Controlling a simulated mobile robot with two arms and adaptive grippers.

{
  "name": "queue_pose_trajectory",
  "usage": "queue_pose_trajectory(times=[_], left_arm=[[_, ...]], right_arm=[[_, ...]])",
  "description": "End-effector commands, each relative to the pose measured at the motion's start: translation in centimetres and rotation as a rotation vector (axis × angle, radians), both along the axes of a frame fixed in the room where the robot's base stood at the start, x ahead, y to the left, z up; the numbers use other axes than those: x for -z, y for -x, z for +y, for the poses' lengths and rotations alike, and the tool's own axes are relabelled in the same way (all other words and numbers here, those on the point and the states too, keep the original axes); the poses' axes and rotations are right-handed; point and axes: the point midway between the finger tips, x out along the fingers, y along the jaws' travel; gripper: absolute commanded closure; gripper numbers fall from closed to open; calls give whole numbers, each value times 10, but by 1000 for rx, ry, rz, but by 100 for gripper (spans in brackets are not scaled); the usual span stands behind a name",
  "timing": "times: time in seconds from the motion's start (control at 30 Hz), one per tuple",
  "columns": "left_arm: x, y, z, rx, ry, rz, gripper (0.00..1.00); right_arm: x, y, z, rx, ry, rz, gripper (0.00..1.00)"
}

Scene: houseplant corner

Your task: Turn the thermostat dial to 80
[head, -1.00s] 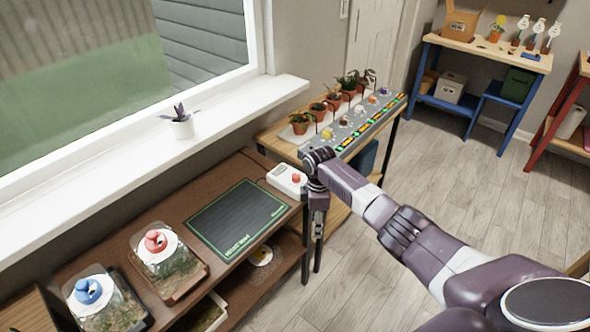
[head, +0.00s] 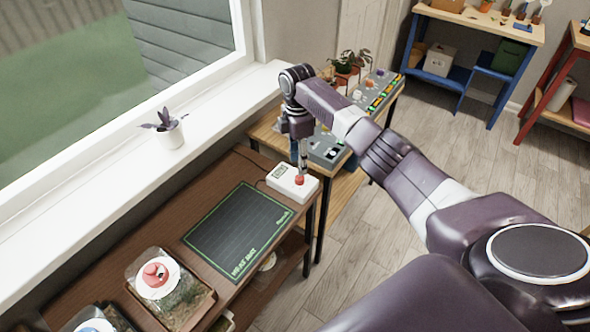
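The thermostat is a small white box (head: 287,186) on the brown table, beside the far right corner of the heat mat (head: 235,232). Its red dial (head: 299,180) sits on top at the right end, and a small display shows at its left; I cannot read a number. My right gripper (head: 302,168) points down right above the red dial, with its fingertips at or just over it. The fingers look close together, and I cannot tell whether they touch the dial. My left gripper is not in view.
A white-potted plant (head: 168,134) is on the windowsill. A grey control panel (head: 325,148) and potted plants (head: 347,67) stand on the bench behind my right arm.

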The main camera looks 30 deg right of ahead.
Motion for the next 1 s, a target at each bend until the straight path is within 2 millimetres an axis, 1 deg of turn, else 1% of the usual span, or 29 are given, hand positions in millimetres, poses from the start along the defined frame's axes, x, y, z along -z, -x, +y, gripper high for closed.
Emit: queue_pose_trajectory(times=[0.03, 0.13, 0.2, 0.3, 0.43, 0.6, 0.7, 0.77, 1.0], left_arm=[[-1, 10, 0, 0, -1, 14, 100], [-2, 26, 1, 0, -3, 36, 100], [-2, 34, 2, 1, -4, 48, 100], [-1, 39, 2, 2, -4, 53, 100], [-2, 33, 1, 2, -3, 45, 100], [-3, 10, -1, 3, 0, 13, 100], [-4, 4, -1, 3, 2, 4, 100], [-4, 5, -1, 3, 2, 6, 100], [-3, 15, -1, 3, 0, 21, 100]], right_arm=[[9, 2, 0, 0, 1, 5, 60], [26, 3, 0, 1, 1, 4, 60], [36, 3, 0, 2, 0, 3, 60], [48, 3, 1, 1, 0, 2, 60], [57, 3, 0, 1, 1, 1, 60], [59, 3, 0, 1, 1, 1, 60], [59, 3, 0, 1, 1, 1, 60], [59, 3, 0, 1, 1, 1, 66], [59, 3, 0, 1, 1, 0, 92]])
